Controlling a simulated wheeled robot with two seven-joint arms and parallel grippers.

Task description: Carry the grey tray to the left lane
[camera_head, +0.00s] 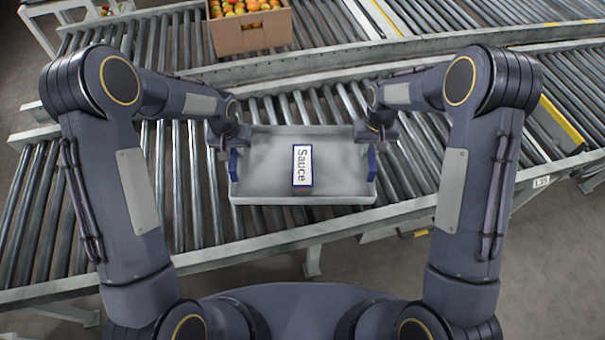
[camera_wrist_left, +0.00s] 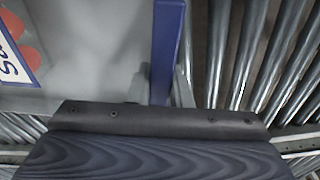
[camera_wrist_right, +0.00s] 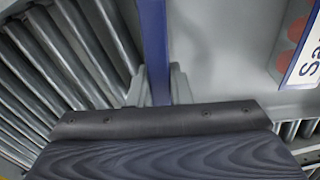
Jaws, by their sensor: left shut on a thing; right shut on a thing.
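The grey tray (camera_head: 262,160) is in the middle of the head view, over the near roller lane (camera_head: 200,215). A box labelled "Sauce" (camera_head: 302,166) is inside it, right of the tray's middle. The tray has a blue handle at each end. My left gripper (camera_head: 232,150) is shut on the left blue handle (camera_wrist_left: 167,45). My right gripper (camera_head: 374,146) is shut on the right blue handle (camera_wrist_right: 154,50). The fingertips are partly hidden by the wrists. I cannot tell whether the tray touches the rollers.
A metal rail (camera_head: 290,68) runs between the lanes. Bare rollers lie left and right of the tray. A label plate (camera_head: 541,182) is on the near lane's right edge.

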